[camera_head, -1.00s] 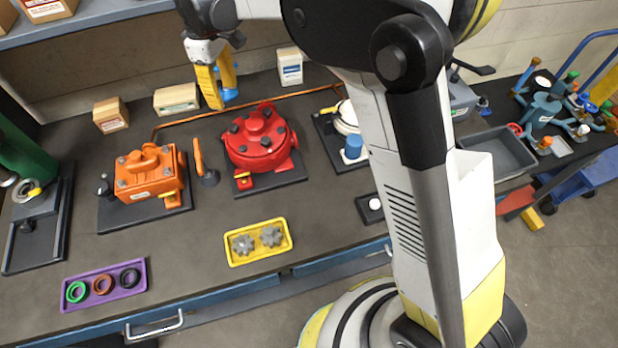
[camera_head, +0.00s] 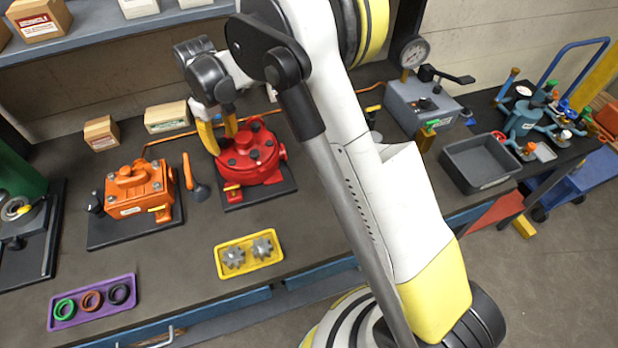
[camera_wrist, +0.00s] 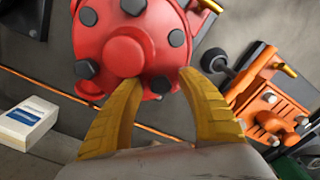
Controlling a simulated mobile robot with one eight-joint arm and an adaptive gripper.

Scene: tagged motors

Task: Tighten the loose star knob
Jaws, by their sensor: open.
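The red motor (camera_head: 262,170) stands on a dark base plate on the bench. Its round red cover carries several dark knobs, and in the wrist view one knob (camera_wrist: 160,84) lies close to the right fingertip. Other knobs are at the left (camera_wrist: 86,68) and right (camera_wrist: 176,38) of the cover. I cannot tell which knob is loose. My gripper (camera_head: 225,147) is open, its yellow fingers pointing down at the back left of the red cover. In the wrist view my gripper (camera_wrist: 160,77) spans the cover's near rim and holds nothing. Contact cannot be judged.
In front are a yellow tray (camera_head: 249,272) with two grey star-shaped parts and a purple tray (camera_head: 93,319) with rings. Boxes (camera_head: 167,117) and a copper pipe lie behind. A grey bin (camera_head: 480,165) is at right.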

